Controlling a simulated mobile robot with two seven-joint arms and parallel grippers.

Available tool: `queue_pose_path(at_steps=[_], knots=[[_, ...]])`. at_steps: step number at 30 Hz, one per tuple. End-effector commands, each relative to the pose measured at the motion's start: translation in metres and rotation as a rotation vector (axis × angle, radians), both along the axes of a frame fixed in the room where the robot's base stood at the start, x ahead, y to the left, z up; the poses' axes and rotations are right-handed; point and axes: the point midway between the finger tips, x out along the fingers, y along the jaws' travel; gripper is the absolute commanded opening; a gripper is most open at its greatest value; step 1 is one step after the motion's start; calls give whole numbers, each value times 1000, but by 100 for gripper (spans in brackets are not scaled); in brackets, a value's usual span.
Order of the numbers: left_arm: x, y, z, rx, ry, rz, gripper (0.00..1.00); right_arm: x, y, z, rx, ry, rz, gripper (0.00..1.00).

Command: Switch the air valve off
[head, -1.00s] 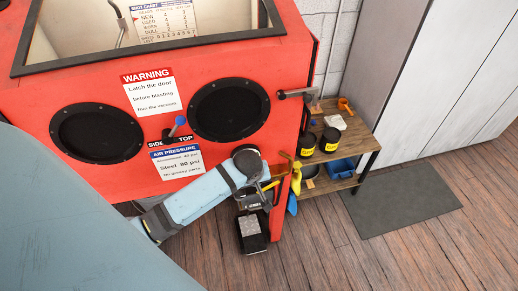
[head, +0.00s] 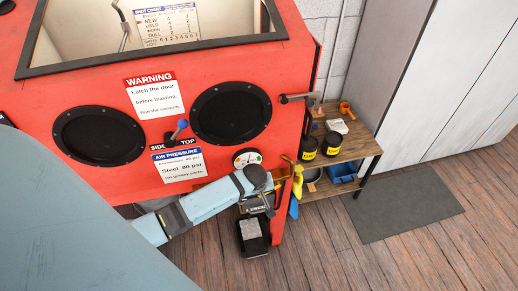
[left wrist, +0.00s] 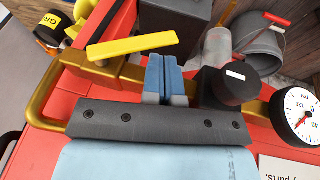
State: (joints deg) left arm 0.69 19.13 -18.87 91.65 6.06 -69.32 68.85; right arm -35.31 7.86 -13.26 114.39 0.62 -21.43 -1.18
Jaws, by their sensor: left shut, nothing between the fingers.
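In the left wrist view, the air valve's flat yellow lever (left wrist: 132,46) lies above a brass pipe (left wrist: 120,70), roughly along it with a slight angle. My left gripper (left wrist: 166,78) is shut and empty, its blue fingers together beside the lever's right end. I cannot tell whether they touch it. In the head view, my left gripper (head: 264,206) is low at the red cabinet's right front corner, partly hidden by its own wrist. A pressure gauge (head: 247,158) shows just above the wrist; it also shows in the left wrist view (left wrist: 300,115), beside a black knob (left wrist: 230,87). My right gripper is not in view.
The red blasting cabinet (head: 90,90) fills the left. A black pedal-like box (head: 252,238) is below my gripper. A wooden shelf (head: 357,145) with black tubs stands right of the cabinet. A grey mat (head: 410,215) lies on the open floor.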

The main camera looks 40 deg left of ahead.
Motion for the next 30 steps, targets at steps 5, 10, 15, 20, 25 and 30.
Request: queue_pose_path(at_steps=[5, 10, 15, 20, 25, 30], knots=[[3, 1, -10, 0, 0, 0, 0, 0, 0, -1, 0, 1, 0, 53], [3, 1, -10, 0, 0, 0, 0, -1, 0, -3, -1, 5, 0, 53], [3, 1, -10, 0, 0, 0, 0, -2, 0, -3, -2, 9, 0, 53], [3, 0, -15, -3, 2, 3, 0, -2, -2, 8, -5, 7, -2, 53], [3, 1, -19, 1, 1, -1, 0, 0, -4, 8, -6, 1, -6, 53], [3, 1, -19, 0, 0, -1, 0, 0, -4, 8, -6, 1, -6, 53]])
